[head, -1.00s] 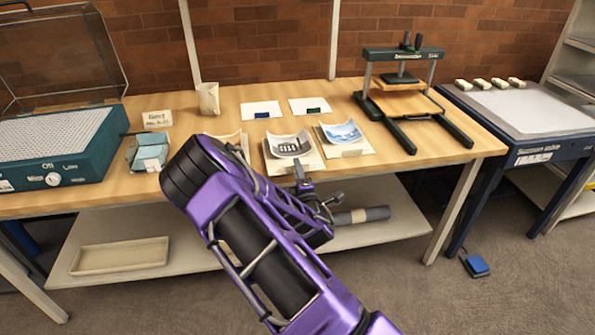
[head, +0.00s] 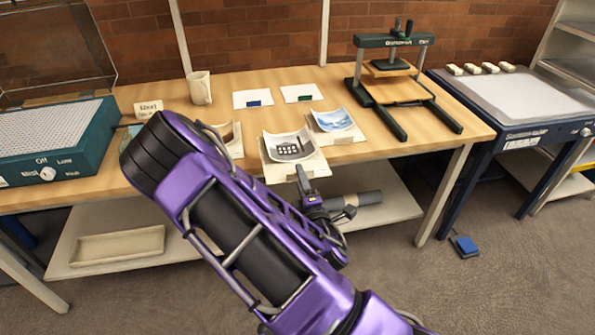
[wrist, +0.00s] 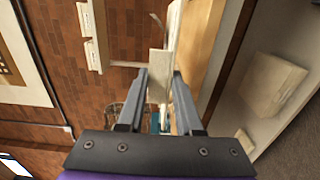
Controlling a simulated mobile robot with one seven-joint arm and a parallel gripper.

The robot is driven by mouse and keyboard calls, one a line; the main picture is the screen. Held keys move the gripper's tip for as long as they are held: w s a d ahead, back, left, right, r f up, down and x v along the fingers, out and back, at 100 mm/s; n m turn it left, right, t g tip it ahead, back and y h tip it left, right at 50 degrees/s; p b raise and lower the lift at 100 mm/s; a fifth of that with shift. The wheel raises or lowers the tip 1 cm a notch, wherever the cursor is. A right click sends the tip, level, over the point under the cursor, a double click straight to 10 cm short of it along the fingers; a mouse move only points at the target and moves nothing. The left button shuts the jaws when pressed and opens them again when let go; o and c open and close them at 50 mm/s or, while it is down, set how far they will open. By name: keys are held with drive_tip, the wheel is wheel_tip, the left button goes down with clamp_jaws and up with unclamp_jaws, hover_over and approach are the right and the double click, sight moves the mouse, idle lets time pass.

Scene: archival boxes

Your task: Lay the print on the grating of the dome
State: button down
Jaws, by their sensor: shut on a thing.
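A curled grey print of a building (head: 288,147) lies on a cream board (head: 316,165) at the front middle of the bench. My gripper (head: 303,180) is shut on the board's near edge. Board and print look raised slightly off the bench. In the wrist view, a pale piece stands between the fingertips (wrist: 160,76), with the board nearly edge-on beyond. The dome (head: 95,148) is the teal unit at the left of the bench, its pale grating (head: 50,127) bare and its clear cover (head: 60,45) raised.
A blue landscape print (head: 333,121) lies to the right; another at left is partly hidden by my arm. A green press (head: 400,75) is at the back right. A shallow tray (head: 118,246) is on the lower shelf.

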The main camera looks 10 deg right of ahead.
drive_tip(key=shift+s+r, duration=0.1)
drive_tip(key=shift+s, duration=0.15)
